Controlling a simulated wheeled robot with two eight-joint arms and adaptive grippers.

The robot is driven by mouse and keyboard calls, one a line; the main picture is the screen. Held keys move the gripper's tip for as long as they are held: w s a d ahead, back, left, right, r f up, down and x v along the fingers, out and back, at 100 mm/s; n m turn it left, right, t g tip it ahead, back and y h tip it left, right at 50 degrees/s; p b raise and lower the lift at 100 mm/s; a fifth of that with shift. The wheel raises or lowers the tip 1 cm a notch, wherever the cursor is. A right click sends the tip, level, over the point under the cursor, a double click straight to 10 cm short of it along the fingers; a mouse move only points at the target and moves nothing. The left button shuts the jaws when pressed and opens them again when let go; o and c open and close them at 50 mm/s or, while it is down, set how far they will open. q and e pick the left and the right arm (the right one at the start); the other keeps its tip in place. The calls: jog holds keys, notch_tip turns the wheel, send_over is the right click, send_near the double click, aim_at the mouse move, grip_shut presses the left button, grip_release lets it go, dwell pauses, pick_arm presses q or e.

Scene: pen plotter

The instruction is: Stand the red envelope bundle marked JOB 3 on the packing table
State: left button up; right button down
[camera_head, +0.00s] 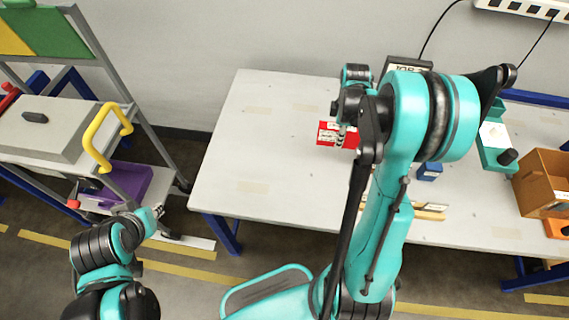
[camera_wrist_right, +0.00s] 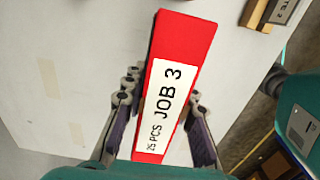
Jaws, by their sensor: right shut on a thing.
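The red envelope bundle (camera_head: 324,133) shows in the head view over the pale packing table (camera_head: 265,195), partly hidden behind my right gripper (camera_head: 345,128). In the right wrist view the bundle (camera_wrist_right: 180,45) is a long red block with a white label reading JOB 3 and 25 PCS. My right gripper (camera_wrist_right: 160,104) is shut on it, with a finger along each long side. I cannot tell whether the bundle touches the tabletop. My left gripper (camera_head: 152,214) is low at the left, away from the table, and its jaws are too small to read.
A dark sign (camera_head: 405,68) stands at the table's back. A blue box (camera_head: 430,172) and a wooden block (camera_head: 430,210) sit right of my right arm. A teal device (camera_head: 496,150) and cardboard box (camera_head: 543,180) are farther right. The table's left part is clear.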

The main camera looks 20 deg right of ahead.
jog(key=b, duration=0.3)
send_over(304, 169)
notch_tip(304, 169, down, 7)
jog(key=shift+d+r, duration=0.1)
jog(key=shift+r, duration=0.05)
notch_tip(304, 169, down, 4)
jog(key=shift+f+b, duration=0.1)
jog(key=shift+b, duration=0.95)
jog(key=shift+f, duration=0.1)
jog(key=c, duration=1.2)
grip_release()
